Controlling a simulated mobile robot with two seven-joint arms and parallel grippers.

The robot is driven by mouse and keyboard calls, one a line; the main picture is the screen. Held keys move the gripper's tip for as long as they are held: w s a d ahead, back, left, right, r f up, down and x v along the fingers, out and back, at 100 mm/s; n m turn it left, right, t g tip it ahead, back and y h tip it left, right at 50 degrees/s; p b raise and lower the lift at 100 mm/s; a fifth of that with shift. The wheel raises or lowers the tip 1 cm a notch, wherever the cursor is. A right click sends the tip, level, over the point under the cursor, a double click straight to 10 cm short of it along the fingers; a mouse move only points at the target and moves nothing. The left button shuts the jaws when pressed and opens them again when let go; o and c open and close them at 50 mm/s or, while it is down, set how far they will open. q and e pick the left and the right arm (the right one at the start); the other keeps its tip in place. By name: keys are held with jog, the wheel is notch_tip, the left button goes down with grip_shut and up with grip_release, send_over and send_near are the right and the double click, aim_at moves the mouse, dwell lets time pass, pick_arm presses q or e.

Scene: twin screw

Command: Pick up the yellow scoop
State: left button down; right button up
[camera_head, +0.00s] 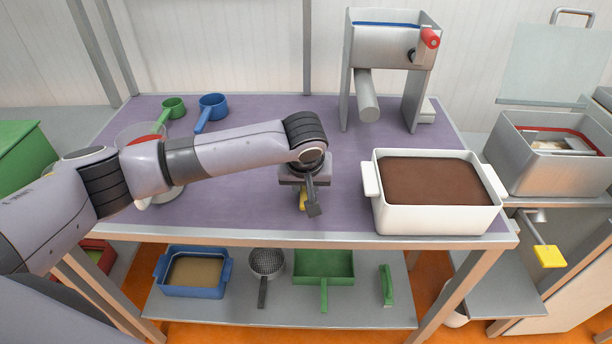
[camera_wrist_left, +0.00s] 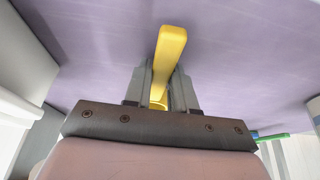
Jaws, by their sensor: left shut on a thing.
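The yellow scoop (camera_head: 303,201) is mostly hidden behind my left gripper in the head view, with only a bit of yellow showing below it. In the left wrist view its yellow handle (camera_wrist_left: 171,47) stands between the two fingers. My left gripper (camera_head: 312,207) points down near the front middle of the purple tabletop (camera_head: 260,214) and is shut on the scoop. It also shows in the left wrist view (camera_wrist_left: 163,85). I cannot tell whether the scoop touches the table. My right gripper is not in view.
A white tub of brown material (camera_head: 430,216) stands right of the gripper. A grey metal machine (camera_head: 390,50) with a red knob stands behind. A green scoop (camera_head: 173,107) and a blue scoop (camera_head: 213,104) lie at the back left. A clear container (camera_head: 165,194) is partly behind my arm.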

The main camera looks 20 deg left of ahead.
pick_arm(q)
jog(key=shift+r+b, duration=0.15)
jog(key=shift+b, duration=0.4)
notch_tip(320, 180, up, 20)
jog(key=p, duration=0.1)
jog(key=shift+r, duration=0.15)
jog(key=shift+d, duration=0.1)
